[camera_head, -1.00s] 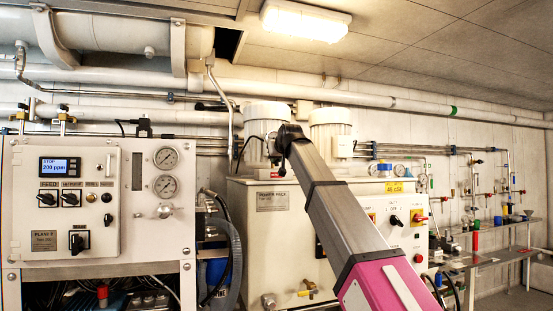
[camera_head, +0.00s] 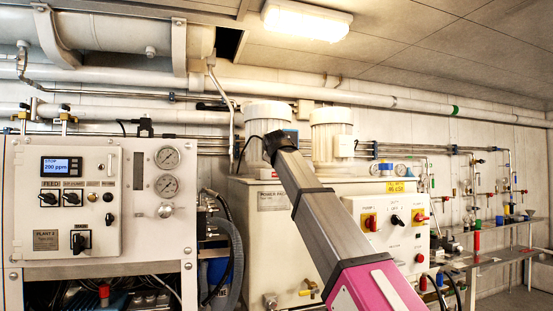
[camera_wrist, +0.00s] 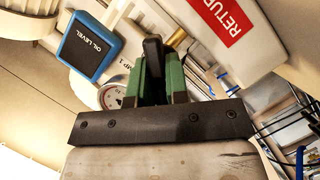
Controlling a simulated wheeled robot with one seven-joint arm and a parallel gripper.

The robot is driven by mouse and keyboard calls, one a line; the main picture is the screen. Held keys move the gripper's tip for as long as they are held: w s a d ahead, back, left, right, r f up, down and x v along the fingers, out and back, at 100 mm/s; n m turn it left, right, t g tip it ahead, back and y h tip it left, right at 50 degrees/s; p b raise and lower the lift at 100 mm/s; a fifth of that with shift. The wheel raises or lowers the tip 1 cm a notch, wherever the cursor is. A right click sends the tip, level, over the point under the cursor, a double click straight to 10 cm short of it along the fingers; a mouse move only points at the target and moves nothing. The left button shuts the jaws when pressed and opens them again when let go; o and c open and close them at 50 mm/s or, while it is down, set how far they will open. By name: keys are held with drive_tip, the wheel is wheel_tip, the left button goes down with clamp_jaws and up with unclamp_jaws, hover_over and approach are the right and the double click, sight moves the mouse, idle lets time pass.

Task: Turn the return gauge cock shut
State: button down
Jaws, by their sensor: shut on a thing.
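The return gauge cock shows in the wrist view as a black lever (camera_wrist: 153,52) with a brass stem (camera_wrist: 178,40) beside it. My gripper (camera_wrist: 156,75) has green fingers, shut on the black lever from both sides. A red RETURN label (camera_wrist: 226,18) on a pale plate is just to the right of the cock. A round gauge (camera_wrist: 112,93) sits left of the fingers, partly hidden by them. In the head view my arm crosses the middle, and my gripper and the cock cannot be seen there.
A blue-framed OIL LEVEL piece (camera_wrist: 90,46) is close on the left in the wrist view. In the head view, the power pack tank (camera_head: 255,230) stands behind my arm, with a switch panel (camera_head: 392,240) to its right and the plant panel (camera_head: 75,200) at left.

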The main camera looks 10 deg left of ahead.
drive_tip(key=n+t, duration=0.1)
drive_tip(key=n, duration=0.2)
drive_tip(key=shift+s+f+h, duration=0.1)
drive_tip(key=shift+f+h, duration=0.05)
drive_tip(key=shift+h, duration=0.25)
drive_tip(key=shift+a+f+n+t, duration=0.15)
drive_tip(key=shift+n+t, duration=0.85)
drive_tip(key=shift+n, duration=0.6)
drive_tip(key=c, duration=1.1)
unclamp_jaws()
drive_tip(key=s, duration=0.3)
drive_tip(key=s+d, duration=0.1)
drive_tip(key=s, duration=0.6)
drive_tip(key=shift+s+d, duration=0.3)
drive_tip(key=shift+d, duration=0.1)
